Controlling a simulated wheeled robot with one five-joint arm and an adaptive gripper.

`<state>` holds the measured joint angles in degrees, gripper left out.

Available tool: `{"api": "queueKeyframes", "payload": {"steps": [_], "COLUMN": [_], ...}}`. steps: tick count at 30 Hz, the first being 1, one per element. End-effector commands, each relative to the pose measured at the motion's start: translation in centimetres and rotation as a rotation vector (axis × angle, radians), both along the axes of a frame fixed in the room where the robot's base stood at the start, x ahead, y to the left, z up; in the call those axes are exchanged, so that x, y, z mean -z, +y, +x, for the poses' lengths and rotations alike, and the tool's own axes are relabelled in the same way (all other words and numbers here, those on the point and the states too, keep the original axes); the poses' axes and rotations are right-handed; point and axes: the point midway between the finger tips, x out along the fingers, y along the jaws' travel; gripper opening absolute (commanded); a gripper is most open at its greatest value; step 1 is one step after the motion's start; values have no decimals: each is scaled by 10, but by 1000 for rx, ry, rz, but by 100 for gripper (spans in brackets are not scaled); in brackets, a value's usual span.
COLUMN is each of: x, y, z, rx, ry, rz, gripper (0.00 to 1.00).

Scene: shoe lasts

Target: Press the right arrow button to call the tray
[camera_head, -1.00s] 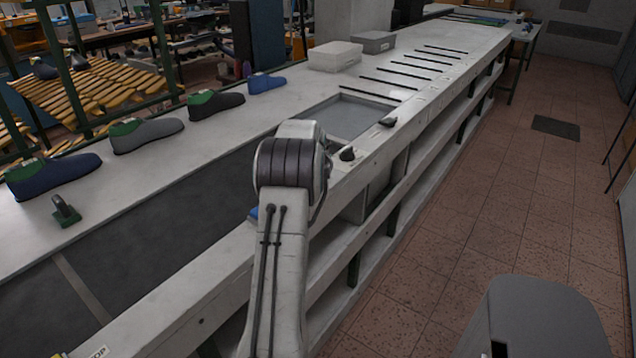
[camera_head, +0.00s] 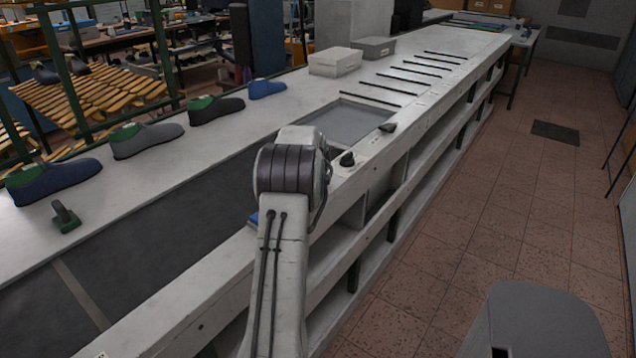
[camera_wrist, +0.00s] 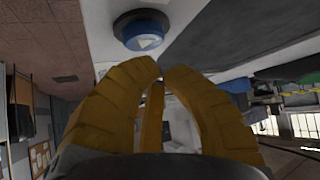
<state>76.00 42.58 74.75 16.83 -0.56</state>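A round blue button (camera_wrist: 142,30) with a pale arrow mark and a dark base shows in the wrist view, just beyond my fingertips. I cannot tell for sure which way the arrow points. My gripper (camera_wrist: 163,66) has yellow fingers with their tips drawn close together and nothing between them. The tips appear apart from the button. In the head view my arm hides the gripper, and only a small blue patch (camera_head: 254,218) shows beside the arm at the bench edge. A grey recessed tray area (camera_head: 350,122) lies in the bench top beyond the arm.
Two black knobs (camera_head: 347,159) (camera_head: 387,128) stand on the bench edge. Several shoe lasts (camera_head: 147,139) line the far side of the dark belt (camera_head: 150,240). Light boxes (camera_head: 336,62) stand farther back. The tiled floor (camera_head: 470,230) at right is mostly clear.

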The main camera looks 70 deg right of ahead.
Motion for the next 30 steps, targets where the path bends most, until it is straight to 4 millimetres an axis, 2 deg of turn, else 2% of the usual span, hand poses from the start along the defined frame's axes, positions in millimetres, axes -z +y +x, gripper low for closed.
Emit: {"api": "queueKeyframes", "payload": {"steps": [30], "x": [8], "y": [0], "z": [-1], "rx": [1], "ry": [1], "rz": [0], "gripper": [0]}}
